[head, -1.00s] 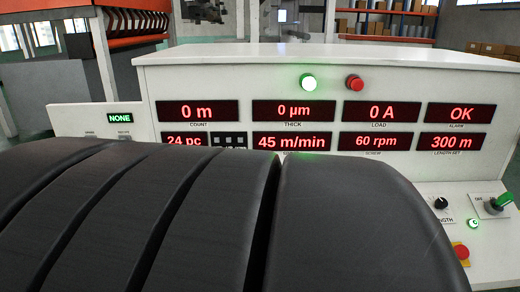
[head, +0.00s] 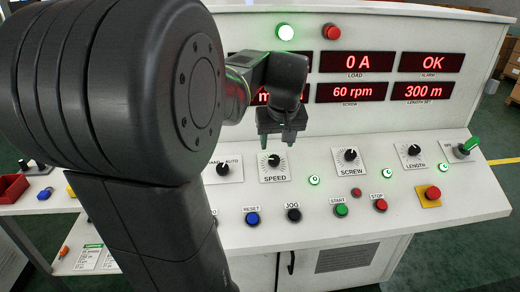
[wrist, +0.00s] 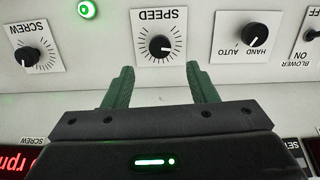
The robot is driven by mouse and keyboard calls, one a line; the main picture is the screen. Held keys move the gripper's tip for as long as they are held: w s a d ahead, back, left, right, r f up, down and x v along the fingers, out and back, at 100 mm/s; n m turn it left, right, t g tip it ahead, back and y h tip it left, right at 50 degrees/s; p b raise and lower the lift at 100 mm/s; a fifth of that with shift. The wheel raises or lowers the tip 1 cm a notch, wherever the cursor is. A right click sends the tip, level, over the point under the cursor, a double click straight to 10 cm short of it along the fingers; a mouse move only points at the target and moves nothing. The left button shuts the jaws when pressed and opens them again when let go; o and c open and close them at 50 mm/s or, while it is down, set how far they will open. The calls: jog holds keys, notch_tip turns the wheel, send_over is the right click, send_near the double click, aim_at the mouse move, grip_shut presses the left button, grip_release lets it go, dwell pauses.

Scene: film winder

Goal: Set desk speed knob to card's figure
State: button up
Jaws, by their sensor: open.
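The speed knob (head: 274,160) is a black dial with a white pointer on a white plate marked SPEED, on the sloping desk panel. In the wrist view the same speed knob (wrist: 160,46) lies beyond and between the green fingertips, with the picture upside down. My gripper (head: 283,137) is just above and behind the knob, fingers pointing down. In the wrist view my gripper (wrist: 160,80) is open and empty, its two green fingers apart and not around the knob. The speed display is mostly hidden behind my arm. No card with a legible figure shows.
The screw knob (head: 351,155) and length knob (head: 413,151) sit to the right. The hand/auto knob (head: 223,169) is to the left. Reset (head: 252,218), jog (head: 293,214), start and stop buttons line the front. A red emergency stop (head: 432,192) is at right.

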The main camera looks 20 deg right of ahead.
aim_at(275, 159)
jog(key=x, duration=0.8)
jog(key=shift+c, duration=0.4)
jog(key=c, duration=0.9)
jog(key=shift+r+m+p, duration=0.1)
jog(key=shift+m+p, duration=0.2)
jog(key=m+p, duration=0.1)
jog(key=m, duration=0.5)
jog(key=shift+d, duration=0.1)
jog(key=m, duration=0.4)
jog(key=shift+m+t+p, duration=0.3)
jog(key=shift+m+p, duration=0.1)
jog(key=shift+m+y+p, duration=0.3)
jog(key=shift+m+p, duration=0.05)
jog(key=shift+m, duration=1.15)
